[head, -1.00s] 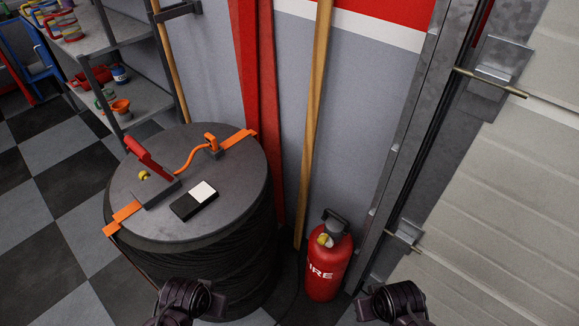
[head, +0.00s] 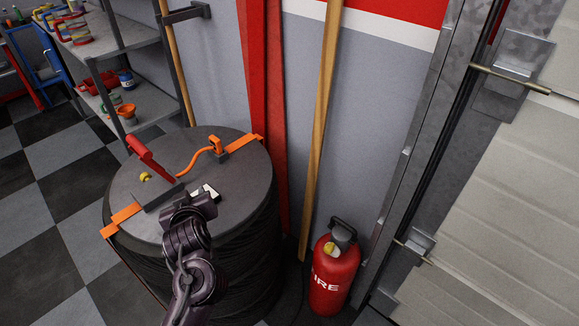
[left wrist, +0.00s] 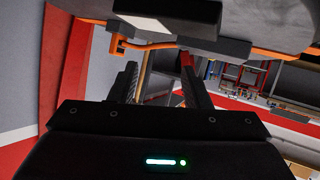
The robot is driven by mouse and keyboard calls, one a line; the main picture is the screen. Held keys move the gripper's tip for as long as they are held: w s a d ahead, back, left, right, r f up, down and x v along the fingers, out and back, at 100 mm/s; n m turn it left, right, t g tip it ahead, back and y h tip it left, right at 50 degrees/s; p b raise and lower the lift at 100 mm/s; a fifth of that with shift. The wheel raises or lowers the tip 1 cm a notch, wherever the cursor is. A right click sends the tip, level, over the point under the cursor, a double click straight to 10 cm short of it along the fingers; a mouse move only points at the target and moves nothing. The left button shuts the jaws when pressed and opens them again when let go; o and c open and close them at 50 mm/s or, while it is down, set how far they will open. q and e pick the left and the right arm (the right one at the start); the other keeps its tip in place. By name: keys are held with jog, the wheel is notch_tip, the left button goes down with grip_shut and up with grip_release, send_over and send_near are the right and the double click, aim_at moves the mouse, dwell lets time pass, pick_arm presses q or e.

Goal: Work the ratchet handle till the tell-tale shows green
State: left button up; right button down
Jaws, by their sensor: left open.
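A red ratchet handle (head: 150,158) rises tilted from a dark base on the round drum lid (head: 240,180). An orange strap (head: 122,218) crosses the lid, with a slack loop toward an orange hook (head: 215,146). A small yellow knob (head: 145,177) sits beside the handle. A black-and-white block (head: 208,189) on the lid is mostly hidden behind my left gripper (head: 203,194). I see no green, and cannot tell which part is the tell-tale. In the left wrist view my left gripper (left wrist: 160,68) is open and empty, with the red handle (left wrist: 187,60) beyond its right finger. My right gripper is out of view.
A red fire extinguisher (head: 334,268) stands on the floor right of the drum. A wooden pole (head: 322,130) and red uprights stand behind. Grey shelves (head: 150,100) with pots are at the back left, and a shutter (head: 500,200) is at the right.

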aim_at(143, 151)
pick_arm(q)
jog(key=a+r+n+y, duration=0.2)
jog(key=y, duration=0.1)
jog(key=w+a+r+n+y, duration=0.1)
jog(key=r+y, duration=0.2)
jog(key=w+a+r+n+y, duration=0.1)
jog(key=a+r+n+y, duration=0.1)
jog(key=r+y, duration=0.1)
jog(key=shift+a+n, duration=0.3)
jog(key=shift+a, duration=0.05)
jog(key=shift+w+a+r+g, duration=0.15)
jog(key=shift+w+a+g, duration=0.05)
jog(key=shift+a+g, duration=0.1)
jog(key=x, duration=0.7)
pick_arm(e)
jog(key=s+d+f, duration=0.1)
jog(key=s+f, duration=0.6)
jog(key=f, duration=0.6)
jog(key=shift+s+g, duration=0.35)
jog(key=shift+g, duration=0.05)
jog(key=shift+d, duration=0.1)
pick_arm(q)
grip_shut()
